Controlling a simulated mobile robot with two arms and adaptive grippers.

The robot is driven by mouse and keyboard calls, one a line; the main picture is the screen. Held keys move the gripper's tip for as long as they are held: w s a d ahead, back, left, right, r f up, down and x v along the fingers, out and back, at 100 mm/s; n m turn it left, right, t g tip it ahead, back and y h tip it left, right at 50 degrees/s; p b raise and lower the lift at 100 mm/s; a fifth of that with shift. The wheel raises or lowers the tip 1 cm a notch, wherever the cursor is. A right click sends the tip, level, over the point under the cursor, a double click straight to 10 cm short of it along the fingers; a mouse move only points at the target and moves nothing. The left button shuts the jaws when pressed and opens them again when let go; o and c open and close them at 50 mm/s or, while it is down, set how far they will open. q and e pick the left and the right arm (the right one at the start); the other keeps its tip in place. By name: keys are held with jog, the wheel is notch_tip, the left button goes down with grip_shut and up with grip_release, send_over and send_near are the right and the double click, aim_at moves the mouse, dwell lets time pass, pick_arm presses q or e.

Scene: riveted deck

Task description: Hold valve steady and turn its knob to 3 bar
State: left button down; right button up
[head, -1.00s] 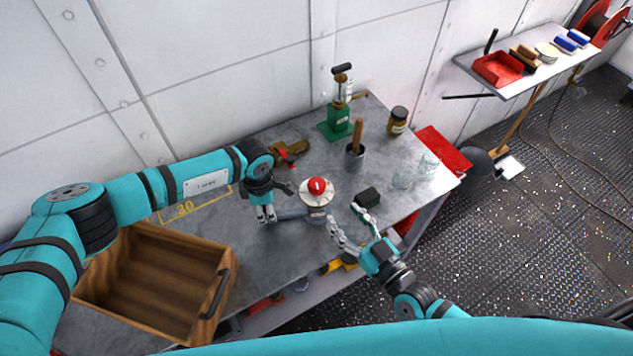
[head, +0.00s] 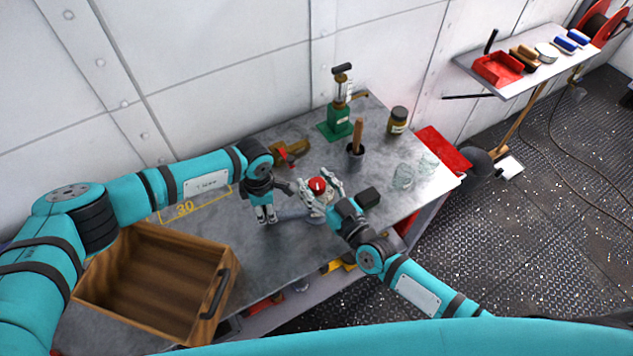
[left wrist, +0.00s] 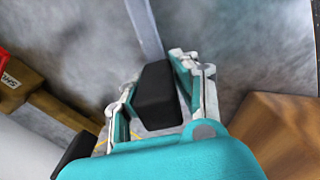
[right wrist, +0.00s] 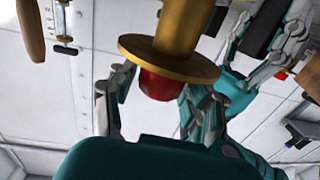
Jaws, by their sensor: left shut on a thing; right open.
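The valve has a red knob (head: 317,184) above a pale disc, with a grey arm (head: 290,214) reaching left along the table. My left gripper (head: 265,213) is shut on the valve's black grip (left wrist: 157,95), whose grey bar (left wrist: 146,28) runs on beyond the fingers in the left wrist view. My right gripper (head: 320,191) is open, its fingers on either side of the red knob. In the right wrist view the knob (right wrist: 158,84) sits under a brass-coloured disc (right wrist: 170,62), between the spread fingers; contact cannot be told. The dial's marks are unreadable.
A black block (head: 367,198) lies just right of my right gripper. Behind stand a dark cup (head: 355,158) with a wooden handle, a green pump (head: 337,125) and a jar (head: 397,121). Clear glasses (head: 404,177) stand at right. A wooden drawer box (head: 150,280) is front left.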

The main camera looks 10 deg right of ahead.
jog(key=shift+c, duration=0.4)
jog(key=c, duration=0.9)
jog(key=shift+a+r+n+g+y, duration=0.15)
jog(key=shift+n+g+y, duration=0.15)
jog(key=shift+n+y, duration=0.15)
jog(key=shift+n+y, duration=0.35)
jog(key=shift+y, duration=0.3)
jog(key=shift+w+r+n+g+y, duration=0.1)
jog(key=shift+n+g+y, duration=0.5)
jog(key=shift+g, duration=0.1)
jog(key=n+g+y, duration=0.4)
jog(key=g, duration=0.1)
jog(key=shift+g, duration=0.3)
jog(key=n+g+y, duration=0.1)
jog(key=n+g, duration=0.1)
jog(key=n+g+y, duration=0.1)
jog(key=g, duration=0.2)
jog(key=shift+f+n, duration=0.2)
jog(key=shift+n, duration=0.2)
jog(key=shift+n+g, duration=1.7)
jog(key=shift+g, duration=0.9)
jog(key=shift+d+g, duration=0.2)
jog(key=shift+g, duration=0.3)
